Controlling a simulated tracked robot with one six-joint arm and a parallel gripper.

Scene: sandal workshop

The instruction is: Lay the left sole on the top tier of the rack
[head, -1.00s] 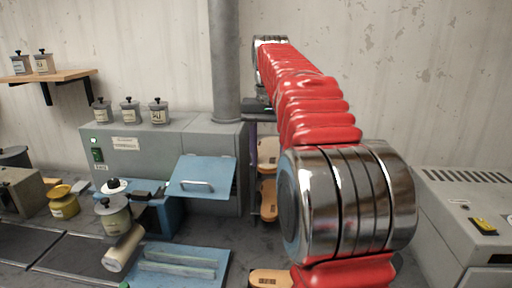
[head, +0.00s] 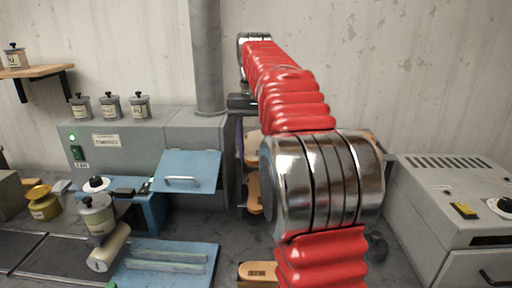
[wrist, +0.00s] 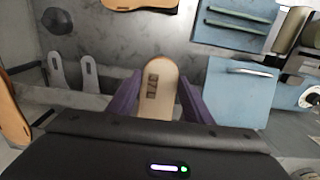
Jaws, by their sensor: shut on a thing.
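My gripper (wrist: 160,82) shows purple fingers in the wrist view. It is shut on a tan sole (wrist: 158,88) with dark printed marks, which sticks out beyond the fingers. In the head view my red arm hides most of the gripper; a dark part of it (head: 242,102) shows left of the arm. Two tan sole shapes, an upper one (head: 253,150) and a lower one (head: 254,192), show below it; I cannot tell which is the held one. The rack is mostly hidden behind my arm, and I cannot make out its top tier.
Another tan sole (head: 258,271) lies on the bench near the front. A grey machine with a blue flap (head: 187,172) and a blue tray (head: 165,268) stand left. A grey cabinet (head: 450,205) stands right. Two pale grey upright shapes (wrist: 74,72) show in the wrist view.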

